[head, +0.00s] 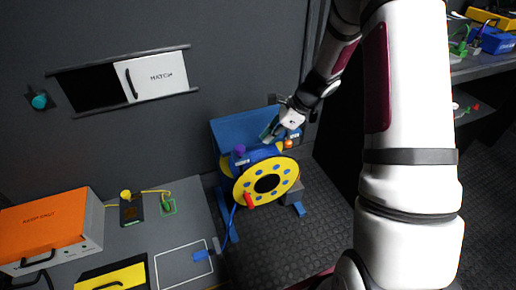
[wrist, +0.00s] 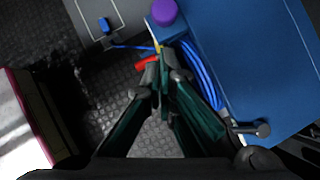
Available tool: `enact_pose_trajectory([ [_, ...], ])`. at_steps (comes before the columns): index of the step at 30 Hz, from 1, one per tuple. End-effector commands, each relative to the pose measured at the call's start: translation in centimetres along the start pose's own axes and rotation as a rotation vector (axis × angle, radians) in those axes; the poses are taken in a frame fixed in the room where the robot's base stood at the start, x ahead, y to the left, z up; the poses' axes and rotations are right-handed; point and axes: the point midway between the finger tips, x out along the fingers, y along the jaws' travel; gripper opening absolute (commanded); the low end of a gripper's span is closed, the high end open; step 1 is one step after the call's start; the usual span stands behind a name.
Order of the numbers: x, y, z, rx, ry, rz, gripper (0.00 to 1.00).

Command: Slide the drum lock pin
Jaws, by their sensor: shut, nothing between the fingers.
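The cable drum has a yellow flange (head: 267,183) with blue round spots and a dark centre hole. It stands in a blue frame; its blue cable coils (wrist: 203,80) show in the wrist view. My gripper (head: 268,134) is shut and empty, above the drum; in the wrist view its fingertips (wrist: 164,62) meet in front of the drum and hide part of it. A grey rod-like fitting (wrist: 250,129) sits at the edge of the blue housing (wrist: 262,65). I cannot tell for certain whether it is the lock pin. An orange knob (head: 288,143) is beside the drum.
A purple knob (head: 240,149) and a red handle (head: 249,200) are close to the drum. A grey bench (head: 165,235) with an orange case (head: 45,223) is at left. A white hatch (head: 157,78) is on the wall. Dark floor is open right of the drum.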

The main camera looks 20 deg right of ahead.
Motion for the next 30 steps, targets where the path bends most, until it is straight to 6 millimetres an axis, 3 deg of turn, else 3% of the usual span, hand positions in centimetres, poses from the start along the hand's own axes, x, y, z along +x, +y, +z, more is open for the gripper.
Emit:
enact_pose_trajectory([
  [15, 8.2, 0.1, -0.1, -0.002, 0.000, 0.003, 0.00],
  [21, 9.5, 0.1, 0.0, -0.002, 0.000, 0.002, 0.00],
  [30, 9.6, 0.1, 0.0, -0.001, 0.000, 0.001, 0.00],
])
